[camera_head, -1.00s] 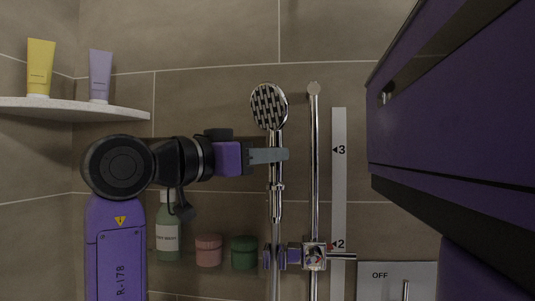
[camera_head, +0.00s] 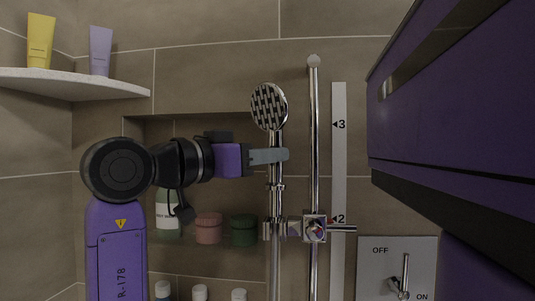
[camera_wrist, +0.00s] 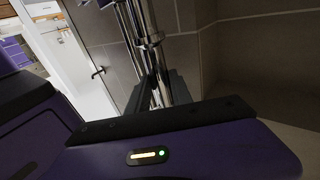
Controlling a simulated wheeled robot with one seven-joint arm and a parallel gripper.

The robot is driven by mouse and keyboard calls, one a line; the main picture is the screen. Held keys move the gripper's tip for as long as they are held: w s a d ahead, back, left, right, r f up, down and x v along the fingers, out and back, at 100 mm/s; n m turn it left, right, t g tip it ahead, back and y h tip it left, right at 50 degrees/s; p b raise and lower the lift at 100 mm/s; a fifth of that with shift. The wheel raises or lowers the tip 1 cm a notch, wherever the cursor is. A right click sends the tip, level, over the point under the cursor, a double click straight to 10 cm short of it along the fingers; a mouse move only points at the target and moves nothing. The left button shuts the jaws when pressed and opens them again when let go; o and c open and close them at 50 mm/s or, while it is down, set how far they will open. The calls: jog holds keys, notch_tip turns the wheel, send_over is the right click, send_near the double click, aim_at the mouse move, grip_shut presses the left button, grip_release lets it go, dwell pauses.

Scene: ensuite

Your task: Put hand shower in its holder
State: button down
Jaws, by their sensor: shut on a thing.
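The chrome hand shower (camera_head: 269,106) is upright in the head view, its face towards me. My gripper (camera_head: 272,156) comes from the left and is shut on its handle, below the head. The holder (camera_head: 275,229) sits on a slider (camera_head: 314,228) on the vertical chrome rail (camera_head: 314,130). In the wrist view, chrome tubes (camera_wrist: 148,40) run down towards my dark fingers (camera_wrist: 160,95).
A marked scale strip (camera_head: 339,150) stands right of the rail. Behind my arm, a niche holds a green bottle (camera_head: 167,215), a pink jar (camera_head: 208,228) and a green jar (camera_head: 243,230). A corner shelf (camera_head: 75,83) holds two tubes. An OFF/ON lever panel (camera_head: 375,265) is lower right.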

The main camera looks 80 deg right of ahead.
aim_at(269, 183)
jog(key=shift+f+b, duration=1.9)
jog(key=shift+f, duration=0.6)
jog(key=c, duration=1.1)
grip_release()
jog(key=shift+o, duration=0.2)
jog(key=b+v, duration=0.2)
jog(key=v, duration=0.5)
jog(key=shift+w+a, duration=0.2)
jog(key=shift+a, duration=0.2)
